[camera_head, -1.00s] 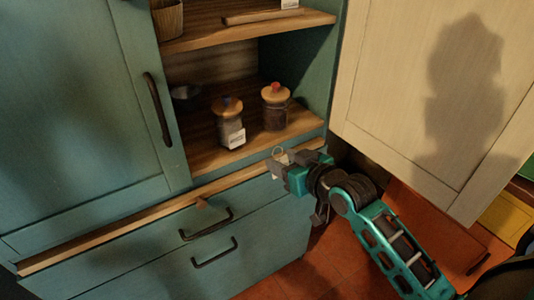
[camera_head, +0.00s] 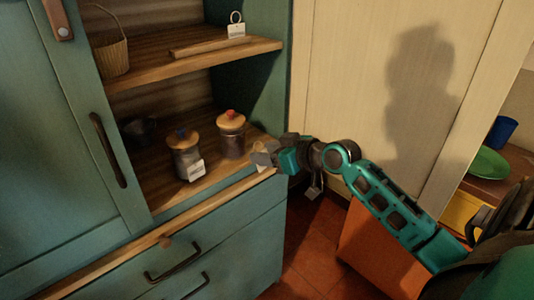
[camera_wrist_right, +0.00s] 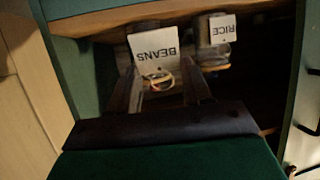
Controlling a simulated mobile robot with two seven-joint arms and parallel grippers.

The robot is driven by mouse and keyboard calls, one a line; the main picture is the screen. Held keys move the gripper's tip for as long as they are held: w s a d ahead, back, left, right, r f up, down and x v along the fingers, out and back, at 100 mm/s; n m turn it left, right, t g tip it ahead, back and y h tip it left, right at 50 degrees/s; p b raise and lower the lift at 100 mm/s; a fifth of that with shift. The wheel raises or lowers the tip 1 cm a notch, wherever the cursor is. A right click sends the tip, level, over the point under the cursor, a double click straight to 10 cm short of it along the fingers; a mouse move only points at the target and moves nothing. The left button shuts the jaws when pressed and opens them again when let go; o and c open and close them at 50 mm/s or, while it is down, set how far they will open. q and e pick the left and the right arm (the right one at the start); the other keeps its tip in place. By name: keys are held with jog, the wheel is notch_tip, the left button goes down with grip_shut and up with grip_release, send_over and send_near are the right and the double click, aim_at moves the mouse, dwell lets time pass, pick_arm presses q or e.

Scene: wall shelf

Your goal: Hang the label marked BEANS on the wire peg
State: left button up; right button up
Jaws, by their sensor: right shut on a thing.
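My right gripper (camera_head: 266,156) is shut on the white BEANS label at the front right of the lower shelf. In the right wrist view, the BEANS label (camera_wrist_right: 153,50) reads upside down, and its ring (camera_wrist_right: 158,78) sits between the fingers. A jar with a red knob (camera_head: 232,137) stands on the lower shelf, a little left of the gripper. A jar with a blue knob (camera_head: 185,157) stands beside it and carries a white label (camera_head: 196,169); the wrist view shows a RICE label (camera_wrist_right: 222,28). I cannot make out the wire peg. My left gripper is not in view.
The upper shelf (camera_head: 215,52) holds a basket (camera_head: 112,55), a wooden strip and another ringed label (camera_head: 236,29). A dark bowl (camera_head: 141,129) stands at the back of the lower shelf. A cream cabinet door (camera_head: 335,80) stands to the right of the gripper.

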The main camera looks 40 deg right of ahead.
jog(key=w, duration=0.4)
jog(key=shift+w+b, duration=0.1)
jog(key=shift+b, duration=0.25)
jog(key=shift+w, duration=0.1)
jog(key=shift+w, duration=0.45)
jog(key=shift+w+f, duration=0.1)
dwell(0.3)
jog(key=shift+w, duration=0.4)
jog(key=shift+f, duration=0.15)
